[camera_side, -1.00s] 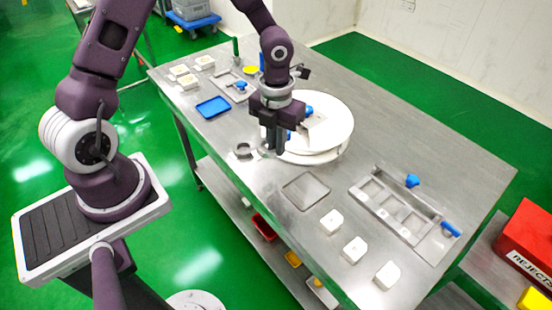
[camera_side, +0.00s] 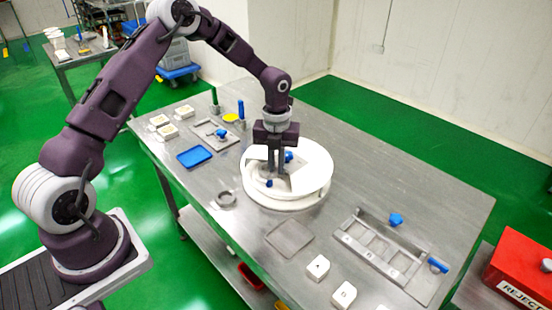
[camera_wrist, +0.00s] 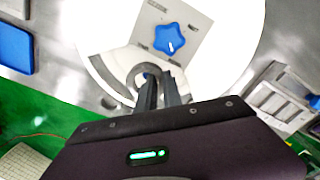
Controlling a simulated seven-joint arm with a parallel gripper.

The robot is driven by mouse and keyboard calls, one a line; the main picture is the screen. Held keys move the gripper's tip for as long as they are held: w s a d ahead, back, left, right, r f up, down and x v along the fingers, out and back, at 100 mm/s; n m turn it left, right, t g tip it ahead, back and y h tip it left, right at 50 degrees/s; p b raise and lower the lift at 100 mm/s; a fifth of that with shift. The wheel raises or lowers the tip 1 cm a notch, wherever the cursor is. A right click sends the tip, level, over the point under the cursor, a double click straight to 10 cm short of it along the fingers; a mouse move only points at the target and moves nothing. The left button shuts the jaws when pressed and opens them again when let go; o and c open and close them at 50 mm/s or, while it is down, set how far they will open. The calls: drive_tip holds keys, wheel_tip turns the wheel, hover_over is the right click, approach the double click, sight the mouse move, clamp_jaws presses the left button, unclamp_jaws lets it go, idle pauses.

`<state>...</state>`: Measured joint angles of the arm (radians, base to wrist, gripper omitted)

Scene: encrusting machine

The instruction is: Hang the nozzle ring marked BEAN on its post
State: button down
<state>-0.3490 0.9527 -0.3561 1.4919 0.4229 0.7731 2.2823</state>
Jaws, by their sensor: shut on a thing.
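My gripper (camera_side: 274,178) points down over the white round platform (camera_side: 322,192). Its fingers are shut on a grey nozzle ring (camera_wrist: 127,75), seen at the fingertips in the wrist view. No marking can be read on it, so I cannot tell if it says BEAN. A small blue tip (camera_side: 268,183) shows beside the fingers in the side view. Something blue also shows inside the ring in the wrist view. I cannot tell whether the ring is around it or above it. Another grey ring (camera_side: 226,199) lies on the steel table, left of the platform.
A blue star knob (camera_wrist: 168,38) sits on a pale plate on the platform, close to the fingers. A blue tray (camera_side: 195,157), a square grey plate (camera_side: 290,238), white blocks (camera_side: 318,266) and a slotted metal frame (camera_side: 385,248) surround the platform. The right rear table is clear.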

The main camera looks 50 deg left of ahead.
drive_tip(key=shift+f, duration=0.25)
idle(0.4)
drive_tip(key=shift+f, duration=0.35)
drive_tip(key=shift+f, duration=0.15)
